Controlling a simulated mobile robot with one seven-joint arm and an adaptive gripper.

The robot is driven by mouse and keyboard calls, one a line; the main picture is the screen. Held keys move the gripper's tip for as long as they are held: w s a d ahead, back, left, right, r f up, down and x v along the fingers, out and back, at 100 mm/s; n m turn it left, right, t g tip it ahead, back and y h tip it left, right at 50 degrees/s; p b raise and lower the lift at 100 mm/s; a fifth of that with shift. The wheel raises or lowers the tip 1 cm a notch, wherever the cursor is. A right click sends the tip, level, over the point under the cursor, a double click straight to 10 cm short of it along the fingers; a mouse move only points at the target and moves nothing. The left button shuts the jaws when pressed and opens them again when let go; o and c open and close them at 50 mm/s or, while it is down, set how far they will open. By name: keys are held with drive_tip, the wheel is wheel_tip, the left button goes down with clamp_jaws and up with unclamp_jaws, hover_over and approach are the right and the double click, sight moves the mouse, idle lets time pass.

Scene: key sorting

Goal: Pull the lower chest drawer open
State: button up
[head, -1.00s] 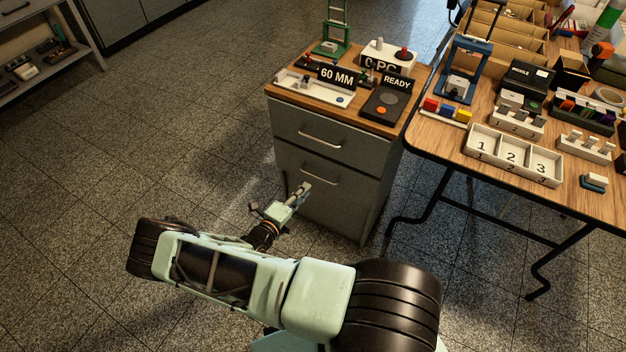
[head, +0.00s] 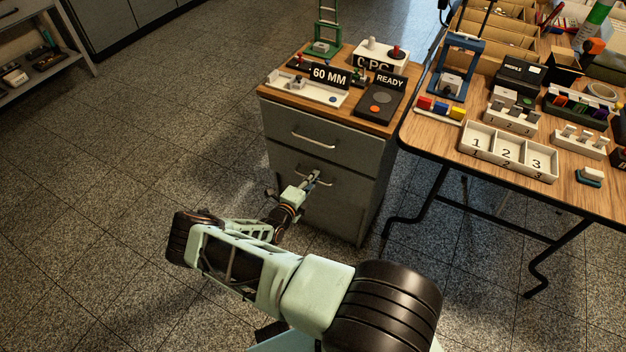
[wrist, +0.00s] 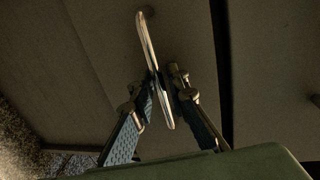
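The grey chest (head: 330,150) has two drawer fronts with bar handles. The lower drawer (head: 345,205) looks closed in the head view. Its metal handle (head: 318,181) is partly covered by my gripper (head: 309,183). In the wrist view, the handle (wrist: 147,40) runs between the two fingers of my gripper (wrist: 163,88). The left finger is very close to the bar; I cannot tell whether it touches. A small gap shows between the bar and the right finger, so the gripper looks open around the handle.
The upper drawer (head: 310,140) is closed. The chest top (head: 372,124) carries a white tray, signs and small fixtures. A wooden table (head: 440,135) with trays and tools stands at the right. The floor (head: 130,150) left of the chest is clear.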

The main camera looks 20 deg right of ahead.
clamp_jaws()
drive_tip(key=shift+a, duration=0.1)
idle(0.3)
